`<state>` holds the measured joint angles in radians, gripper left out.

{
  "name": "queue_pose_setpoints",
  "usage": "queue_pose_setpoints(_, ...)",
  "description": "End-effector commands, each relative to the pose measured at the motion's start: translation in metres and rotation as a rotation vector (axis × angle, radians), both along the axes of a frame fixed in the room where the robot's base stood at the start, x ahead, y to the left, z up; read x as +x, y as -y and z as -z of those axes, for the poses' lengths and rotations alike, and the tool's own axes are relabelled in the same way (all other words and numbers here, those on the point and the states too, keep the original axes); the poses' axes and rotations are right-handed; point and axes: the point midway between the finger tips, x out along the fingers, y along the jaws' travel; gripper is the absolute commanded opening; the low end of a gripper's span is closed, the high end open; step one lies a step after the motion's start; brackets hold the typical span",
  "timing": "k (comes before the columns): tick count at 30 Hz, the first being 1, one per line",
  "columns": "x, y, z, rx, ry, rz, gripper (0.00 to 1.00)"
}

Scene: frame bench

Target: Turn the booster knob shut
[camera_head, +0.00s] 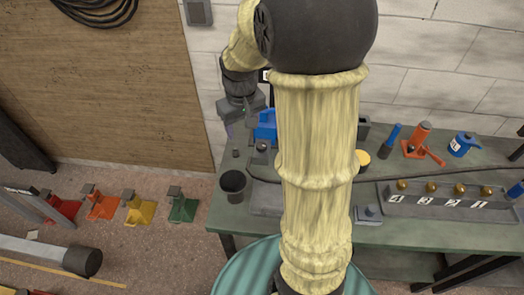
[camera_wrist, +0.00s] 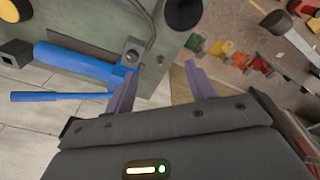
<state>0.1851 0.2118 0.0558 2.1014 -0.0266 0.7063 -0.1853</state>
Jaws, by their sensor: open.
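My gripper (camera_wrist: 159,77) is open in the wrist view, its two purple fingers apart with nothing between them. A blue cylinder (camera_wrist: 75,62) with a thin blue bar (camera_wrist: 60,97) lies left of the fingers. At its end is a grey block with a round fitting (camera_wrist: 131,55), close to the left finger; I cannot tell whether this is the booster knob. The left fingertip overlaps the blue part in the picture, and contact is unclear. In the head view the blue body (camera_head: 265,126) shows at the bench's back left, partly hidden by my arm.
A black cup (camera_head: 232,182) stands at the bench's left corner. A grey tray (camera_head: 440,205) with several brass balls and number labels lies at right. An orange tool (camera_head: 420,140) and blue pot (camera_head: 463,144) stand behind. Coloured stands (camera_head: 140,210) are on the floor at left.

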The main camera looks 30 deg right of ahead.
Motion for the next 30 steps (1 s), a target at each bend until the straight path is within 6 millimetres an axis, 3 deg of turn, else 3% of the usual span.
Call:
queue_pose_setpoints(1, 0.017, 0.014, 0.016, -0.002, -0.015, -0.004, 0.55)
queue_pose_setpoints(6, 0.056, 0.057, 0.030, 0.004, -0.071, -0.031, 0.55)
queue_pose_setpoints(12, 0.078, 0.095, 0.036, 0.016, -0.115, -0.051, 0.55)
queue_pose_setpoints(24, 0.081, 0.101, 0.032, 0.018, -0.122, -0.056, 0.55)
queue_pose_setpoints(30, 0.081, 0.101, 0.044, 0.019, -0.124, -0.056, 0.55)
